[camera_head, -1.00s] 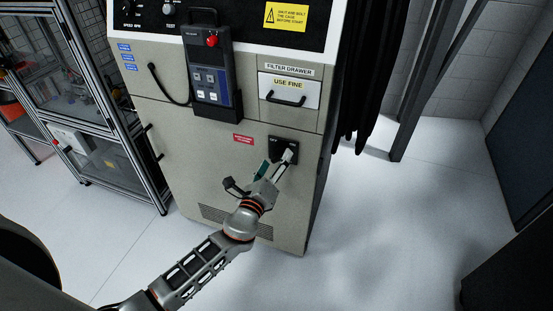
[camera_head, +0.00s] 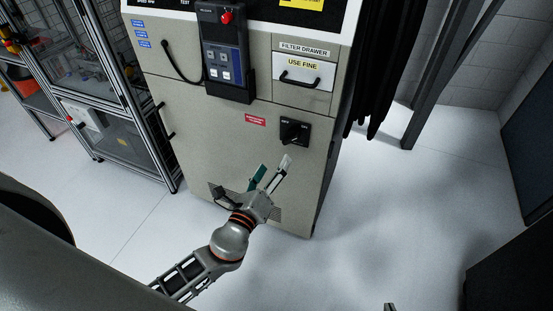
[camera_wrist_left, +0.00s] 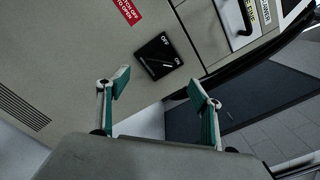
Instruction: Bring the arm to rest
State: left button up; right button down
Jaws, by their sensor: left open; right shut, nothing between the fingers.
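My left gripper (camera_head: 271,168) is open and empty in the head view, in front of the cabinet's lower door and below the black rotary switch (camera_head: 294,132). The switch is marked OFF and ON. It also shows in the left wrist view (camera_wrist_left: 157,56), beyond and between the open fingers (camera_wrist_left: 158,92), with a gap between. I cannot tell for certain which mark its knob points to. Only a small tip of my right gripper (camera_head: 390,306) shows at the bottom edge of the head view, shut, with nothing seen in it.
The beige cabinet (camera_head: 215,140) carries a pendant (camera_head: 225,60) with a red button, a filter drawer (camera_head: 302,75) and a red label (camera_head: 255,121). A metal-framed enclosure (camera_head: 130,140) stands left. Black hoses (camera_head: 375,80) and a dark post (camera_head: 440,75) are right. Floor at right is clear.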

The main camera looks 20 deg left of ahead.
pick_arm(q)
jog(key=s+f+n+g+h, duration=0.2)
jog(key=s+f+n+g, duration=0.5)
jog(key=s+f+n, duration=1.1)
jog(key=s+n, duration=0.2)
jog(key=n, duration=0.3)
jog(key=shift+s+d, duration=0.15)
jog(key=shift+s, duration=0.25)
